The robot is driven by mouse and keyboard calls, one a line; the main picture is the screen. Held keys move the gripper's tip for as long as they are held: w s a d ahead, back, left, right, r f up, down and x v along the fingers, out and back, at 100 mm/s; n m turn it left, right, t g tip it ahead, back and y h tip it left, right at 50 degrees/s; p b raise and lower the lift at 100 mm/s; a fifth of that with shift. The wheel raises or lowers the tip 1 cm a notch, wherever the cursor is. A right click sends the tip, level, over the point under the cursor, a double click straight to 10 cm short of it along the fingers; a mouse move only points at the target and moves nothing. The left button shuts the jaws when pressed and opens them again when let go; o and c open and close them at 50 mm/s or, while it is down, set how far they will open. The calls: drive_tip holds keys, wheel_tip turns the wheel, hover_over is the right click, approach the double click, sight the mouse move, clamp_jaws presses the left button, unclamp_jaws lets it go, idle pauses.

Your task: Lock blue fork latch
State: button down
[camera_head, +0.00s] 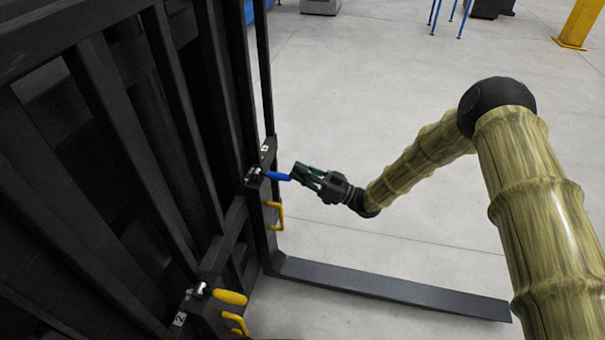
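The blue fork latch (279,176) is a small blue handle on a bracket at the right edge of the black fork carriage. It sticks out to the right, roughly level in the picture. My gripper (297,172) is at the right end of the blue handle, with its fingers pointing left toward it. The fingers are dark and small here, so I cannot tell whether they are open or shut, or whether they touch the handle.
A yellow latch (230,297) sits lower left on the carriage. Yellow loops (281,216) are fixed below the latches. A black fork (390,290) extends right along the floor below my arm. The grey floor (370,60) behind my arm is clear. A yellow post (580,22) stands far right.

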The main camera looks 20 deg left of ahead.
drive_tip(key=shift+s+d+f, duration=0.15)
drive_tip(key=shift+s+f, duration=0.05)
drive_tip(key=shift+f, duration=0.4)
drive_tip(key=f+b+v, duration=0.1)
drive_tip(key=b+v, duration=0.2)
drive_tip(key=v, duration=0.6)
drive_tip(key=shift+w, duration=0.2)
drive_tip(key=shift+f, duration=0.1)
